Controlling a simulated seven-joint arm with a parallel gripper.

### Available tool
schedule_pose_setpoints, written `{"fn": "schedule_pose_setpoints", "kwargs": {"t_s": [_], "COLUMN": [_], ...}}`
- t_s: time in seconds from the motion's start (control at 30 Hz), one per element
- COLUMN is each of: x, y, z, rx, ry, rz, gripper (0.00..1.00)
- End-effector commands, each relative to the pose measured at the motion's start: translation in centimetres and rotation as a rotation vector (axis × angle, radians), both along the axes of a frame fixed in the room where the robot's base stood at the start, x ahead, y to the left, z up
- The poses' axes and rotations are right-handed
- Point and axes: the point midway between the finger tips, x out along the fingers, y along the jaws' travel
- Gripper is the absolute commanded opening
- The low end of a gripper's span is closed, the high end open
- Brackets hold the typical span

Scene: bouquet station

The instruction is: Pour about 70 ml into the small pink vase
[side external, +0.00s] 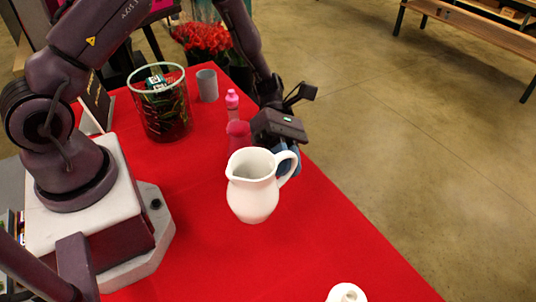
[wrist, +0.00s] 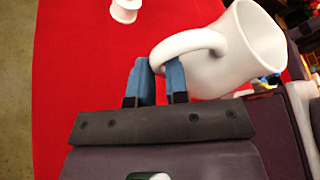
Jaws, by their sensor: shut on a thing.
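A white pitcher (side external: 253,194) is upright near the middle of the red table in the side view; I cannot tell whether its base touches the cloth. My gripper (side external: 288,163) is shut on its handle from the right. In the wrist view, the blue fingertips (wrist: 156,76) close around the handle of the pitcher (wrist: 240,55). A deep pink, vase-like object (side external: 238,136) stands behind the pitcher, its lower part hidden. It looks like the small pink vase. The liquid level inside the pitcher cannot be made out.
A pink bottle (side external: 232,102) and a grey cup (side external: 207,85) stand farther back. A white spool-like item (side external: 346,294) lies at the front. The table (side external: 300,245) front right is clear.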

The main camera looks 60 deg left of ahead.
Motion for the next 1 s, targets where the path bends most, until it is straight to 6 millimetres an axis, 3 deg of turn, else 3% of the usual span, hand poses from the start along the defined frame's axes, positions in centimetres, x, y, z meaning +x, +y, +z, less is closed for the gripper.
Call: {"fn": "schedule_pose_setpoints", "kwargs": {"t_s": [0.27, 0.6, 0.8, 1.0], "x": [6.1, 13.4, 16.0, 17.3], "y": [3.6, 11.3, 16.5, 21.8], "z": [-1.0, -3.2, -4.5, -5.7], "rx": [-0.001, -0.001, 0.001, 0.002], "ry": [-0.009, -0.02, -0.027, -0.033], "rz": [0.096, 0.24, 0.318, 0.393], "gripper": [0.0, 0.0, 0.0, 0.0]}}
